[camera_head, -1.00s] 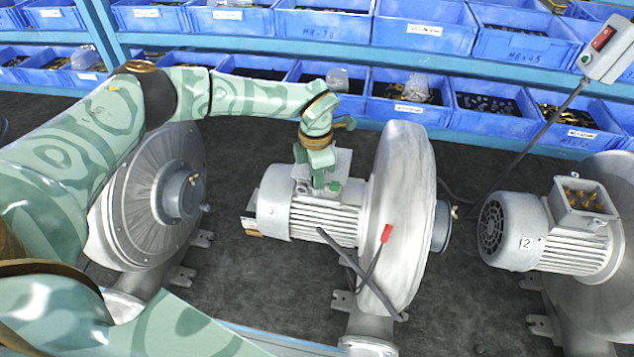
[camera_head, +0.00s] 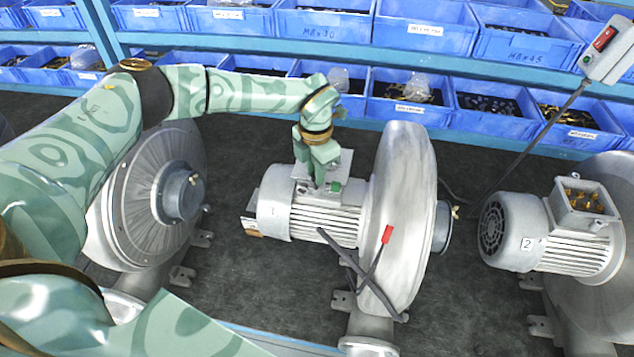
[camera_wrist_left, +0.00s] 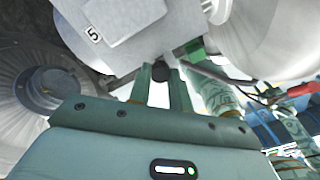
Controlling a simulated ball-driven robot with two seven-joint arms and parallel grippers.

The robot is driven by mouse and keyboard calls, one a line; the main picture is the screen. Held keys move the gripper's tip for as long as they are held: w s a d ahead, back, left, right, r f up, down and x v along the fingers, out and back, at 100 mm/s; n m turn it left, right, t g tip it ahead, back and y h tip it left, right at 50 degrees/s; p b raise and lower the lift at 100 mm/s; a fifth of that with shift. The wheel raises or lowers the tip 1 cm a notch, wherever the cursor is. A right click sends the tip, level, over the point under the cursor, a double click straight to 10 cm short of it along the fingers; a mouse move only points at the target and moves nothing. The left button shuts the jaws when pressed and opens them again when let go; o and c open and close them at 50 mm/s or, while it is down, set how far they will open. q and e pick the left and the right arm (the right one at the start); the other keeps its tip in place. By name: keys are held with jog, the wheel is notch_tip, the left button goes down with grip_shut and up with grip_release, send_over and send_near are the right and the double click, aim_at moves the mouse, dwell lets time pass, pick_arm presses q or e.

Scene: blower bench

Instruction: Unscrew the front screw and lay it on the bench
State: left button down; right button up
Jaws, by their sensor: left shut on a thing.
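My left gripper (camera_head: 318,182) reaches down to the terminal box (camera_head: 340,163) on top of the middle blower's motor (camera_head: 322,215). In the left wrist view its two fingers (camera_wrist_left: 161,82) are shut on a small dark round piece, which looks like the front screw (camera_wrist_left: 160,71). In the head view the fingers hide the screw. My right gripper is not in view.
A numbered motor (camera_head: 510,230) stands at the right. A red-tipped cable (camera_head: 386,234) lies against the middle blower's casing. Blue bins (camera_head: 325,22) line the back.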

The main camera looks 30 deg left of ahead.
pick_arm(q)
jog(key=shift+r, duration=0.1)
jog(key=shift+s+r, duration=0.1)
jog(key=shift+r, duration=1.8)
